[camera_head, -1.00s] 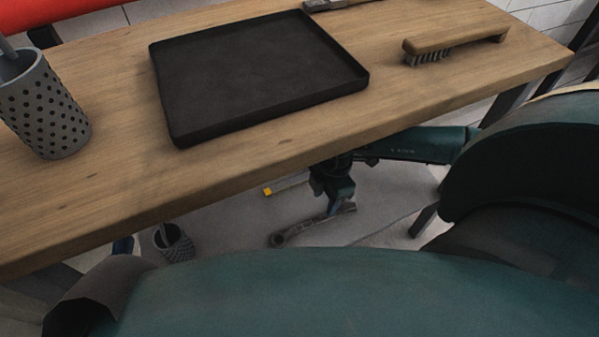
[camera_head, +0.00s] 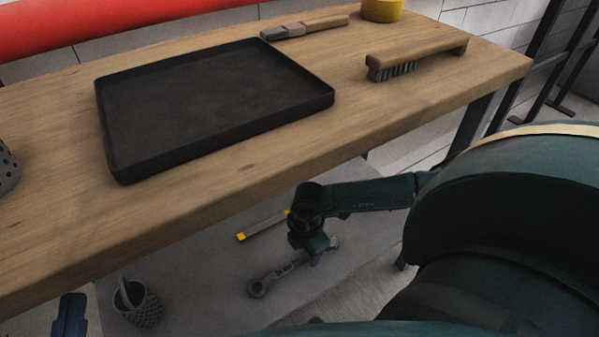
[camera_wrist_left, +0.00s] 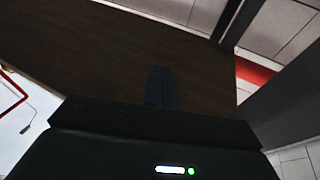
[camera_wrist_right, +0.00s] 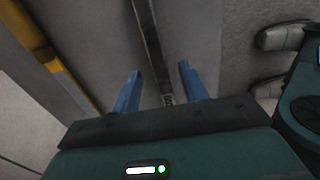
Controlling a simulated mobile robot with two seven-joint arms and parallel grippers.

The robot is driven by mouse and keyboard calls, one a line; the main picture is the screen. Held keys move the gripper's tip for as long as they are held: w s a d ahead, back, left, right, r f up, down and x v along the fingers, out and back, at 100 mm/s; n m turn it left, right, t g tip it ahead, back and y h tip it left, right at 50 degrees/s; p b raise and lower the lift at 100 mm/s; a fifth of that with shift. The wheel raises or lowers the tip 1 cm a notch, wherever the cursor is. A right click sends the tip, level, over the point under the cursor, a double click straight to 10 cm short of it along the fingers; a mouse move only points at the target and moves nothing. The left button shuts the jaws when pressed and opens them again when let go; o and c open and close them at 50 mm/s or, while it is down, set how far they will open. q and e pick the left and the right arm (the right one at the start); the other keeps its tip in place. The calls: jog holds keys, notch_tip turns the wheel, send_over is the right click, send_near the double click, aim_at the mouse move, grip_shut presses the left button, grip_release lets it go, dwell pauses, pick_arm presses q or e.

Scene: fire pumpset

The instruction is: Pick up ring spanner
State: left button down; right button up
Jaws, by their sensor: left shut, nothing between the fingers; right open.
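The ring spanner (camera_head: 275,277) is a grey metal tool lying on the grey surface below the table, its ring end toward the lower left. My right gripper (camera_head: 318,250) is over its other end and hides part of it. In the right wrist view the open fingers of my right gripper (camera_wrist_right: 160,85) are on either side of a grey metal bar, the spanner's shaft (camera_wrist_right: 149,45); contact cannot be told. My left gripper (camera_wrist_left: 162,88) is shut and empty, with the dark table underside ahead. A blue tip of it shows at the head view's lower left (camera_head: 70,314).
The wooden table (camera_head: 215,190) overhangs the spanner's surface. It carries a black tray (camera_head: 205,100), a wire brush (camera_head: 415,57), another wood-handled tool (camera_head: 305,27) and a yellow roll (camera_head: 382,10). Below, a yellow-ended bar (camera_head: 262,227) and a perforated cup (camera_head: 138,303) lie near the spanner.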

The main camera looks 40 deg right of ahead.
notch_tip(320, 180, down, 2)
jog(key=shift+f, duration=0.15)
pick_arm(q)
jog(key=shift+w+r+m+t+h, duration=0.2)
jog(key=shift+r+m+t+h, duration=0.15)
jog(key=shift+r+h, duration=0.45)
jog(key=shift+r, duration=0.1)
pick_arm(e)
jog(key=shift+c, duration=0.4)
grip_shut()
